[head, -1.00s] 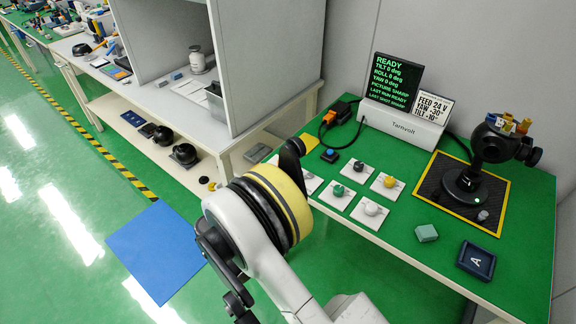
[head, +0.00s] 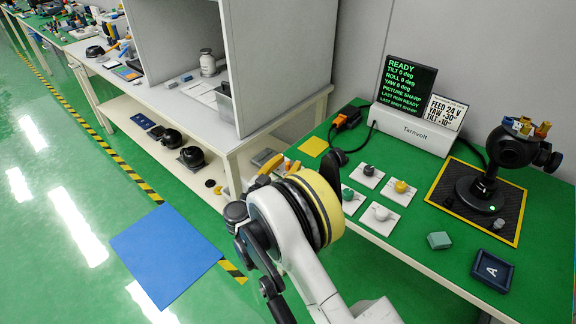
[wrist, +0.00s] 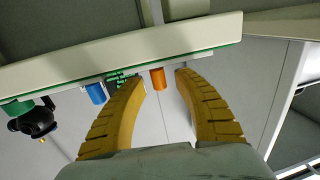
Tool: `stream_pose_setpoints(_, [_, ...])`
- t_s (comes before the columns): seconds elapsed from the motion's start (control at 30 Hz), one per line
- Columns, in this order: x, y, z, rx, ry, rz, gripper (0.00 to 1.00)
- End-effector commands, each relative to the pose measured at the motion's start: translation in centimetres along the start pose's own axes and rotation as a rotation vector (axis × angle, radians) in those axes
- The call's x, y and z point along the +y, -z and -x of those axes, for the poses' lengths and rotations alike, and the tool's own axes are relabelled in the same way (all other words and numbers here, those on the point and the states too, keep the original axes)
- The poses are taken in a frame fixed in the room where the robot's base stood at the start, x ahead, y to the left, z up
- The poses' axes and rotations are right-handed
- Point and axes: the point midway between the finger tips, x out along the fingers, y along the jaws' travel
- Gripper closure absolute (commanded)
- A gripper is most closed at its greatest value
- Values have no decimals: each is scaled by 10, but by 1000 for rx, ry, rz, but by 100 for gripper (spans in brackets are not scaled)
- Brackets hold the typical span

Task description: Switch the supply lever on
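A black supply unit with an orange part (head: 341,120) stands at the back left of the green bench. I take the orange part as the supply lever; its on or off position is too small to tell. An orange piece, likely the same lever, shows in the wrist view (wrist: 158,82), beyond and between the fingertips. My gripper (head: 279,165) is at the bench's left end, partly hidden behind my arm. In the wrist view my gripper (wrist: 160,76) is open and empty, apart from the orange piece. That view is roughly upside down.
The bench (head: 405,235) holds several knobs on white plates, a Tarnvolt display (head: 410,78) reading READY, a gimbal (head: 490,170), a green block (head: 439,240) and a dark tray (head: 492,270). A blue piece (wrist: 95,92) shows beside the orange one. A grey-white shelf bench (head: 190,110) stands left.

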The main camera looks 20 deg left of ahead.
Motion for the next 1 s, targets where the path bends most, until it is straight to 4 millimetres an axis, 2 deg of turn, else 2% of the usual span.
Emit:
stream_pose_setpoints(0.2, [0, 0, 0, 0, 0, 0, 62])
stream_pose_setpoints(0.23, [0, 0, 0, 0, 0, 0, 67])
stream_pose_setpoints(0.33, [0, 0, 0, 0, 0, 0, 97])
stream_pose_setpoints(0.37, [0, 0, 0, 0, 0, 0, 100])
stream_pose_setpoints(0.57, [1, 0, 0, 0, 10, 0, 100])
stream_pose_setpoints(0.8, [6, 0, -2, -1, 157, 0, 100])
stream_pose_setpoints(1.0, [6, 0, -2, -2, 194, 0, 100])
